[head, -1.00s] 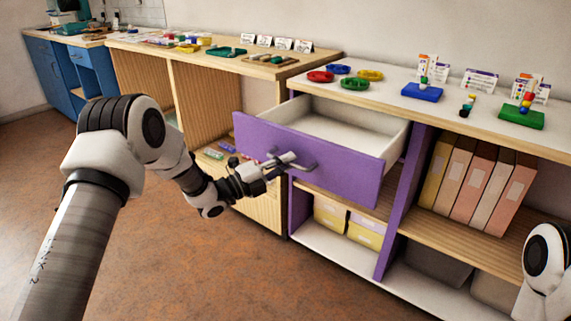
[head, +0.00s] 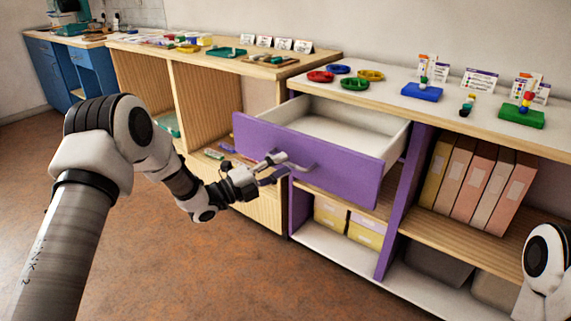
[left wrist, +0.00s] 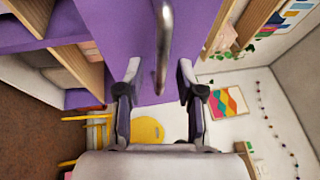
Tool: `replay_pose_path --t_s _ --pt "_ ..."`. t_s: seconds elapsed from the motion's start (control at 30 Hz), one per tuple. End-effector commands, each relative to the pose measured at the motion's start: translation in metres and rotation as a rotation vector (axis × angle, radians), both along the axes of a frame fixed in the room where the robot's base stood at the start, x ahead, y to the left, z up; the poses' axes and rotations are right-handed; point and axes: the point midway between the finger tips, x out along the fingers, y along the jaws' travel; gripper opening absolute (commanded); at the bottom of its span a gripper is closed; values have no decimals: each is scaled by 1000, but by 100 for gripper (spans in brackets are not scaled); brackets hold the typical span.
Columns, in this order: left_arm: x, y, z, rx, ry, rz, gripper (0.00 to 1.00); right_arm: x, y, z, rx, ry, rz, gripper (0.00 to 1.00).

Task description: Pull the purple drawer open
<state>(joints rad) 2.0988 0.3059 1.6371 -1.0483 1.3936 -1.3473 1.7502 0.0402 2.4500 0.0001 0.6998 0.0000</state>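The purple drawer (head: 335,165) is pulled out of the cabinet under the white-topped counter, and its pale, empty inside shows. Its grey bar handle (head: 300,163) is on the purple front; in the left wrist view the handle (left wrist: 165,35) runs down toward the gap between my fingers. My left gripper (head: 277,166) is just left of the handle, with its fingers spread; the left wrist view shows the open fingers (left wrist: 158,75) apart, with neither clearly touching the bar. My right gripper is out of view; only part of my right arm shows at the lower right.
Coloured dishes (head: 355,84) and bead boards (head: 422,92) stand on the counter above. Binders (head: 470,180) and yellow boxes (head: 345,222) fill shelves below and right. A wooden cabinet (head: 205,95) stands left. The floor (head: 200,270) in front is clear.

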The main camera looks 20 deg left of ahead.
Motion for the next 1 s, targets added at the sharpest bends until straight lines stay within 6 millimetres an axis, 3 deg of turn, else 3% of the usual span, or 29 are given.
replay_pose_path --t_s 0.2,0.4,0.93,1.0 --pt "-40 40 -10 -5 1 5 37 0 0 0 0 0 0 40" --pt "-67 63 -17 -3 1 3 37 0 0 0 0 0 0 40" --pt "-72 66 -19 0 1 -1 37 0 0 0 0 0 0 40" --pt "-74 65 -27 1 15 -3 37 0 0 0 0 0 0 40"
